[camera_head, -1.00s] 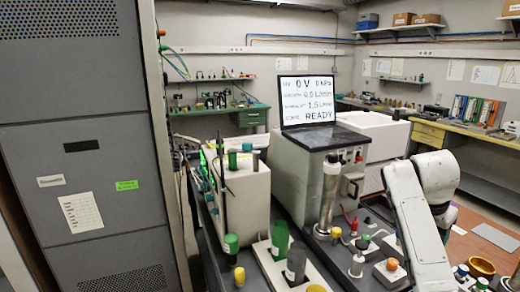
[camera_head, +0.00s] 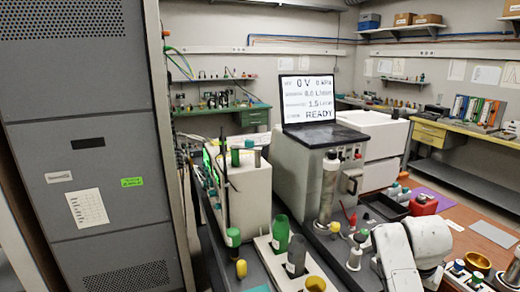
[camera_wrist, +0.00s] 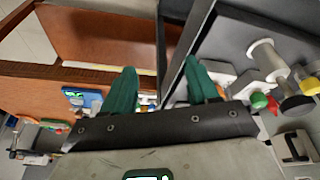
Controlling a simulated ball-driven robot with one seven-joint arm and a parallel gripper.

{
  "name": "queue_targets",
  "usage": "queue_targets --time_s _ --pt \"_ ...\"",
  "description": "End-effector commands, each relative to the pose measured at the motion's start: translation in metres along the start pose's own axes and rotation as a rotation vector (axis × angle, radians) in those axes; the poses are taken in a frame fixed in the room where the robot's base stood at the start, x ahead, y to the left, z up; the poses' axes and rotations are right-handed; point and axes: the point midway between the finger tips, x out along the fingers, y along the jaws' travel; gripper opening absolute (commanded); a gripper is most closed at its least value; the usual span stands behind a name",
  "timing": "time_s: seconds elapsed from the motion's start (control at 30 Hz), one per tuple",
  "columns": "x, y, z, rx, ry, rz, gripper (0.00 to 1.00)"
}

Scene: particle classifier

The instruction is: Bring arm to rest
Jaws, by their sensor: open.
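My gripper (camera_wrist: 162,72) shows in the wrist view with its two green fingers spread apart. Nothing is held between them. Beyond the fingertips are a dark bench edge and a brown surface (camera_wrist: 100,35). In the head view my white arm (camera_head: 398,255) is folded low at the bottom right, over the front of the bench. The gripper itself cannot be made out in the head view.
A laptop (camera_head: 308,100) reading READY sits on a grey instrument (camera_head: 300,165). Bottles, including a green one (camera_head: 280,233), a metal cylinder (camera_head: 327,190), a black tray (camera_head: 383,208) and a red container (camera_head: 423,205) crowd the bench. A grey cabinet (camera_head: 85,165) stands left.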

Motion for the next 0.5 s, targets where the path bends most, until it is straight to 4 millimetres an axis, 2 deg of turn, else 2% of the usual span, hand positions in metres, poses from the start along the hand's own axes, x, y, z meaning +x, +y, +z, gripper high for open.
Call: queue_targets --time_s 0.03,0.2,0.33,0.5 --pt "0.014 0.004 0.021 -0.035 -0.017 -0.006 0.59" --pt "0.050 0.025 0.098 -0.182 -0.066 -0.043 0.59" --pt "0.069 0.049 0.156 -0.295 -0.097 -0.072 0.59" --pt "0.079 0.088 0.228 -0.439 -0.132 -0.105 0.59"
